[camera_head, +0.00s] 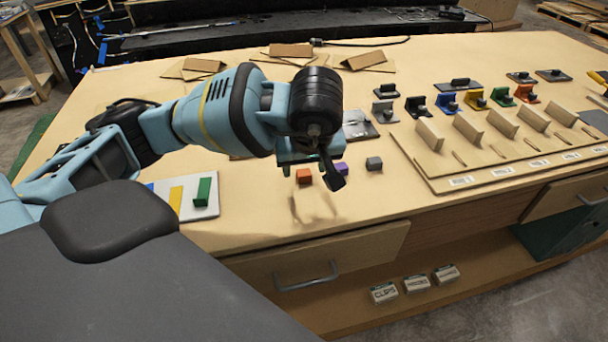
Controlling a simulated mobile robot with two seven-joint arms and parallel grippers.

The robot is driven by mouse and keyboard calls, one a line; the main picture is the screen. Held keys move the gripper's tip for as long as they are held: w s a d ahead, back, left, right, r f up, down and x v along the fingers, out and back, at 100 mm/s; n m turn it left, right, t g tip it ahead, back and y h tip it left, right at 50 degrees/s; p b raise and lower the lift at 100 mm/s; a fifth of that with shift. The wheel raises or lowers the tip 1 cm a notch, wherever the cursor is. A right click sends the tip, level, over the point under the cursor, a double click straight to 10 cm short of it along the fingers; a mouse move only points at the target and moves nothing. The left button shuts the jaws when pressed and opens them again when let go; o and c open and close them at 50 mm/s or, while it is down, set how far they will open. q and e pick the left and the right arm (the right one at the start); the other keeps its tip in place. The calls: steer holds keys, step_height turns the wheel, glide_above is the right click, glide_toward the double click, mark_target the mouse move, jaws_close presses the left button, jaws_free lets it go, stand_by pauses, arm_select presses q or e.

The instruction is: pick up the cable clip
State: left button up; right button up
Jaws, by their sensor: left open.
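My left gripper (320,168) hangs over the front middle of the wooden table (260,220), pointing down, open, with nothing seen between its fingers. Beside and behind its fingers are small blocks: an orange one (304,176), a purple one (341,168) partly hidden by the finger, and a dark grey one (374,163) to the right. Several coloured clip-like pieces stand in a row farther right, including a blue one (447,103) and a yellow one (475,99). I cannot tell for sure which piece is the cable clip. My right gripper is out of view.
A wooden rack with upright dividers (467,128) fills the right of the table. A white plate (205,210) with coloured bars lies left. Wooden pieces (290,50) lie at the back. Small labelled boxes (416,284) sit on the shelf below the drawer (320,262).

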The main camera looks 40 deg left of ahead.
mark_target(304, 174)
arm_select(q)
steer(key=x, duration=0.4)
steer(key=shift+w+r, duration=0.1)
steer(key=shift+w, duration=0.1)
steer(key=shift+c, duration=0.2)
steer(key=c, duration=1)
steer(key=shift+r, duration=0.1)
